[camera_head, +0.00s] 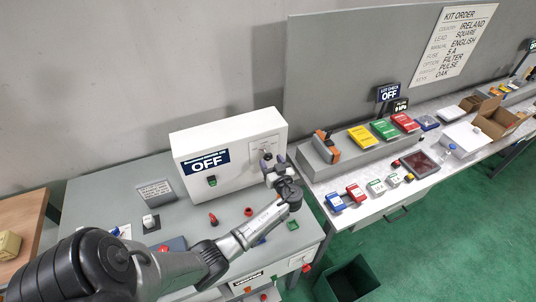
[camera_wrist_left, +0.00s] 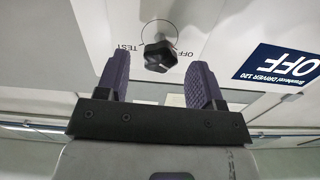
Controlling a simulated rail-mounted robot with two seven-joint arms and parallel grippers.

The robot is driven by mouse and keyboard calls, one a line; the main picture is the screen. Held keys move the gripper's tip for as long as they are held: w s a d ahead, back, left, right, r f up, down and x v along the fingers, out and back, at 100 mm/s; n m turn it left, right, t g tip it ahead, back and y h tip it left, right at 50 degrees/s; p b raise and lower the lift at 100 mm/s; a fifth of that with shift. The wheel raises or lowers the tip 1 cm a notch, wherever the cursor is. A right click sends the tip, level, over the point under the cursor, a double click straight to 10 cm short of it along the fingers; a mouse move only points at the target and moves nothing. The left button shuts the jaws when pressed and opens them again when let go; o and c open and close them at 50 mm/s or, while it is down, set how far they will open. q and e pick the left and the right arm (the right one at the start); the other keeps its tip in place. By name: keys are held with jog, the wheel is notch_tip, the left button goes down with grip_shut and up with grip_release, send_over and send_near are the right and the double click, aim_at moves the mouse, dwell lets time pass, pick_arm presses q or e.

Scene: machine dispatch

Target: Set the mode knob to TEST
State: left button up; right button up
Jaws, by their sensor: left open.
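The black mode knob (camera_wrist_left: 158,55) sits on a pale panel of the white machine box (camera_head: 225,130). The wrist view shows it upside down, with the word TEST to its left and OFF to its right. Which mark it points at is hard to tell. My left gripper (camera_wrist_left: 160,85) is open, with one purple-grey finger on each side of the knob's line. The knob shows beyond the fingertips, with no clear contact. In the head view the left gripper (camera_head: 273,170) is at the right end of the box front. My right gripper is not in view.
A small sign (camera_head: 156,192) and loose red and green parts lie on the grey table (camera_head: 100,190). Another bench with coloured boxes (camera_head: 384,130) stands to the right.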

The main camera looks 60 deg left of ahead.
aim_at(269, 158)
pick_arm(q)
jog(key=shift+w+a, duration=0.15)
jog(key=shift+a, duration=0.7)
jog(key=shift+w+a, duration=0.1)
jog(key=shift+a, duration=0.7)
jog(key=shift+c, duration=0.3)
